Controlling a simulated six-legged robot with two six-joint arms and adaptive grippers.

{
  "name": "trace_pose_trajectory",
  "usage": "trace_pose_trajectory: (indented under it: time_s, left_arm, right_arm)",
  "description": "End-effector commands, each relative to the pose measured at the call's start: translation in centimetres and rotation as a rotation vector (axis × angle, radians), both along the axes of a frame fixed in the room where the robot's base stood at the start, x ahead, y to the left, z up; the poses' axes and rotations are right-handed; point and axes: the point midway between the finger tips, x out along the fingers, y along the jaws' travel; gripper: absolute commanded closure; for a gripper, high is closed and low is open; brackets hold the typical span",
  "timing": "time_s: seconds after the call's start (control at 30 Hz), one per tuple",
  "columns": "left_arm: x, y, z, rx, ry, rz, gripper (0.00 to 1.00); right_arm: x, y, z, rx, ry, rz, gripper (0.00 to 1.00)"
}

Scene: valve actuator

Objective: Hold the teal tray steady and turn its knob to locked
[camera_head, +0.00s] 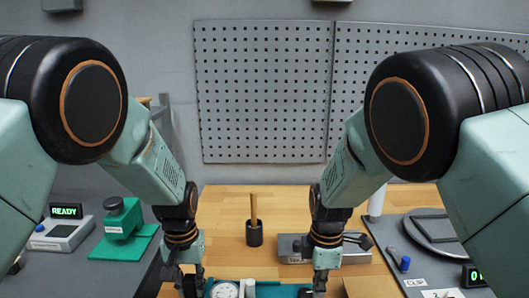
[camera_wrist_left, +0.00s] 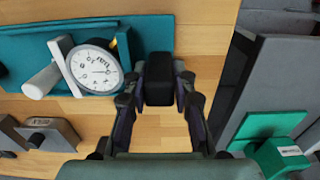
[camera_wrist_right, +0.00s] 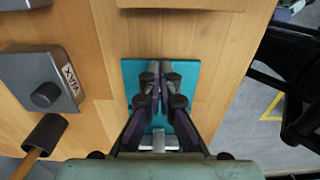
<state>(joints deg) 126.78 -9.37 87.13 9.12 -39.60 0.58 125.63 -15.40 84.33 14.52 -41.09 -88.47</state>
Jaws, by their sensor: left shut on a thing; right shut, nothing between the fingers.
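The teal tray (camera_head: 280,291) lies at the bottom of the head view, cut off by the edge. It carries a round white dial (camera_head: 224,290) with a needle. A pale knob-like cylinder (camera_head: 250,288) stands beside the dial; the left wrist view shows it lying to the dial's left (camera_wrist_left: 42,80). My right gripper (camera_wrist_right: 160,75) is shut and empty over the teal surface (camera_wrist_right: 190,75). I cannot tell whether it touches. The knob's setting is not readable.
A READY display unit (camera_head: 62,232) and green device (camera_head: 122,218) are at left. A round-plate station (camera_head: 435,235) is at right. Bare wood (camera_head: 225,220) lies between.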

Motion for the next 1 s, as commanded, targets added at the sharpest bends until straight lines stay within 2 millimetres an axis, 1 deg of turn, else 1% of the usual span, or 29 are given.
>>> trace_pose_trajectory:
  time_s: [0.57, 0.87, 1.0]
  left_arm:
    - [0.14, -0.21, 0.1, -0.004, -0.004, 0.005, 1.0]
    - [0.14, -0.17, 0.11, -0.003, -0.004, 0.004, 1.0]
    - [0.11, -0.13, 0.1, -0.003, -0.003, 0.003, 1.0]
  right_arm:
    - [-0.13, 0.2, 0.09, 0.005, -0.003, -0.003, 1.0]
    - [-0.2, -0.66, 0.09, 0.004, -0.002, -0.003, 1.0]
    - [-0.14, -0.71, 1.05, 0.003, -0.004, -0.002, 1.0]
